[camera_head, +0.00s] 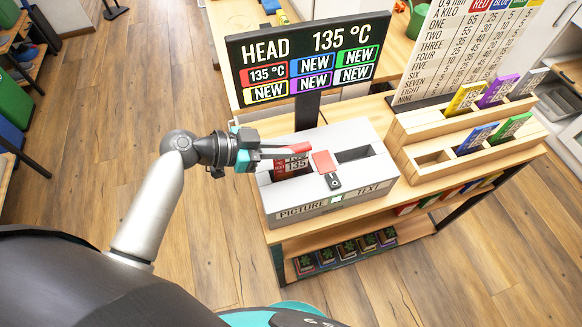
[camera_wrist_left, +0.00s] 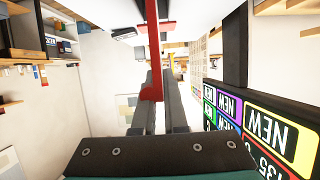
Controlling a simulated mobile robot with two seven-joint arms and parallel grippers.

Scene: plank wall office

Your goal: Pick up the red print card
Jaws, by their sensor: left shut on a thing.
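The red print card (camera_head: 292,168), marked 135, stands upright at the left slot of a grey box (camera_head: 318,205) labelled PICTURE and TEXT. My left gripper (camera_head: 298,150) comes in from the left and is shut on the card's upper part. In the left wrist view the red card (camera_wrist_left: 151,88) shows edge-on between the two fingers. I cannot tell whether the card's lower edge is inside the slot or just above it. My right gripper is not in view.
A red lever (camera_head: 323,161) stands on the box beside the card. A dark sign (camera_head: 308,58) reading HEAD 135 °C rises behind. A wooden rack (camera_head: 408,130) at right holds yellow, purple, grey, blue and green cards. Open floor lies left of the table.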

